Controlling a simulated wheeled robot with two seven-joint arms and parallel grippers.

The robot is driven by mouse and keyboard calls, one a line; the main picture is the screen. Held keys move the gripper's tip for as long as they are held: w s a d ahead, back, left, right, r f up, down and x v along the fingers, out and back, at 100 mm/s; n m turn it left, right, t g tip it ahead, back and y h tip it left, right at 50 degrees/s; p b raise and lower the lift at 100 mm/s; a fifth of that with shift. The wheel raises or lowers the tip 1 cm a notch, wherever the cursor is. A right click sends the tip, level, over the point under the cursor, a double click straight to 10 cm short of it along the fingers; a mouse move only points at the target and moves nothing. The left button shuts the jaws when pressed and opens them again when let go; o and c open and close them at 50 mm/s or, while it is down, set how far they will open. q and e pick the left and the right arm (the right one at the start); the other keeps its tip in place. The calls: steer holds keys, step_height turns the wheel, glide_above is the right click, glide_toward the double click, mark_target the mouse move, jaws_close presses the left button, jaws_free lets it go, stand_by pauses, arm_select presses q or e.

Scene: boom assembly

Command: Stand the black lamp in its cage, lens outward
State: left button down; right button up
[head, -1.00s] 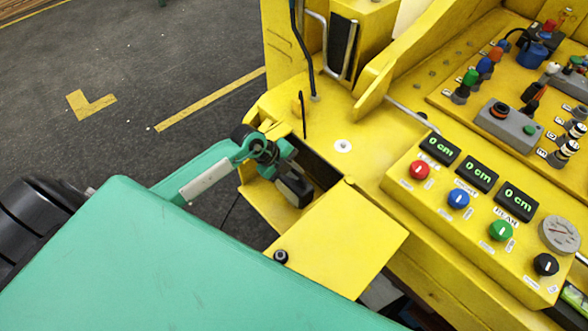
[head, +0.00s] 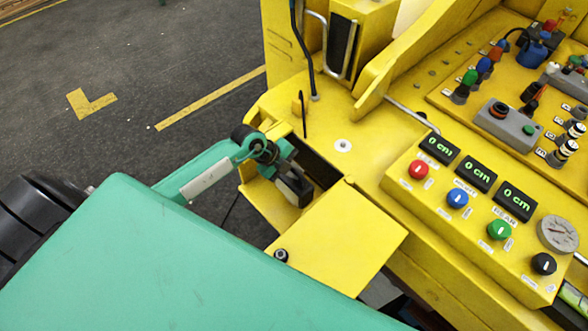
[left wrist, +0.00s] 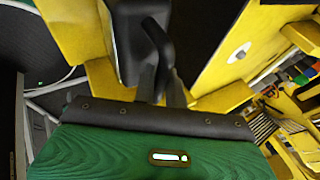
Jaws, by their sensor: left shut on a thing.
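My left gripper (head: 279,165) is at the mouth of an open compartment in the yellow machine. It is shut on the black lamp (head: 296,189), a dark block that shows small in the head view. In the left wrist view the lamp (left wrist: 127,50) is a dark body with a loop-like handle, and the gripper fingers (left wrist: 162,85) close on that handle. I cannot tell which way the lens faces. Bent silver bars (head: 353,48) around a dark upright panel at the yellow post look like the cage. The gripper is below and left of them. My right gripper is not in view.
A yellow lid (head: 340,240) is right below the gripper, and the compartment (head: 322,172) is dark inside. A black cable (head: 306,60) hangs by the post. A yellow control panel (head: 480,215) with knobs and displays fills the right. Open floor (head: 130,60) lies at upper left.

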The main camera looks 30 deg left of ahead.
arm_select(q)
steer(key=shift+f+b, duration=0.35)
steer(key=shift+f, duration=0.4)
stand_by(0.5)
steer(key=c, duration=1.4)
jaws_free()
steer(key=shift+o, duration=0.2)
steer(key=shift+s+f, duration=0.1)
steer(key=shift+f, duration=0.05)
steer(key=b+v, duration=0.3)
steer(key=v, duration=1.1)
